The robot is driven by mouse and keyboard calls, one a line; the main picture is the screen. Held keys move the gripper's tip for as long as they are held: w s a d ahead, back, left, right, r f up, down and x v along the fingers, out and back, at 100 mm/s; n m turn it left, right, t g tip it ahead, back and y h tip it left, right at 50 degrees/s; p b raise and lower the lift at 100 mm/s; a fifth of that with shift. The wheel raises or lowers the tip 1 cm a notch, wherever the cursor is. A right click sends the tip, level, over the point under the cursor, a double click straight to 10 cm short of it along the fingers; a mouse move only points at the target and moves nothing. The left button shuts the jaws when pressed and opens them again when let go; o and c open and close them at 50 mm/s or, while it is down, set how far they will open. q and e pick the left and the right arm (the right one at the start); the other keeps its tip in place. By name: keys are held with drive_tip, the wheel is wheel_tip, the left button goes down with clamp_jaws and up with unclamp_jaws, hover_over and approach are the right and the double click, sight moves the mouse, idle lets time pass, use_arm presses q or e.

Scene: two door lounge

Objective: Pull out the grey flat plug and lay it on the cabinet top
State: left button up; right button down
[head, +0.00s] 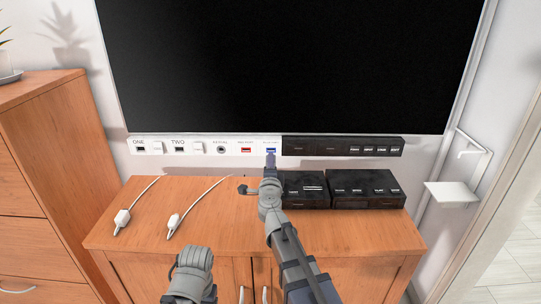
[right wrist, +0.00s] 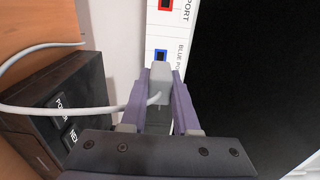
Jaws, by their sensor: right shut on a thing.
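My right gripper (head: 270,163) is in front of the white port strip, at the blue port (head: 271,150). In the right wrist view its jaws (right wrist: 158,88) are shut on the grey flat plug (right wrist: 157,72). The plug's front end is right by the blue port (right wrist: 160,56), whose dark opening partly shows; I cannot tell whether the tip is still inside. A grey cable (right wrist: 100,108) runs from the plug off to the left. The wooden cabinet top (head: 225,215) lies below the strip. Only a grey part of my left arm shows at the bottom; its jaws do not.
Two white plugs (head: 122,218) (head: 173,222) with cables lie on the cabinet top at left. Two black boxes (head: 305,200) (head: 366,188) stand right of my gripper. A large dark screen (head: 290,65) hangs above. The cabinet top's front middle and right front are bare.

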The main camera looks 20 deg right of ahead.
drive_tip(key=shift+s+a, duration=0.15)
drive_tip(key=shift+s, duration=0.4)
idle(0.4)
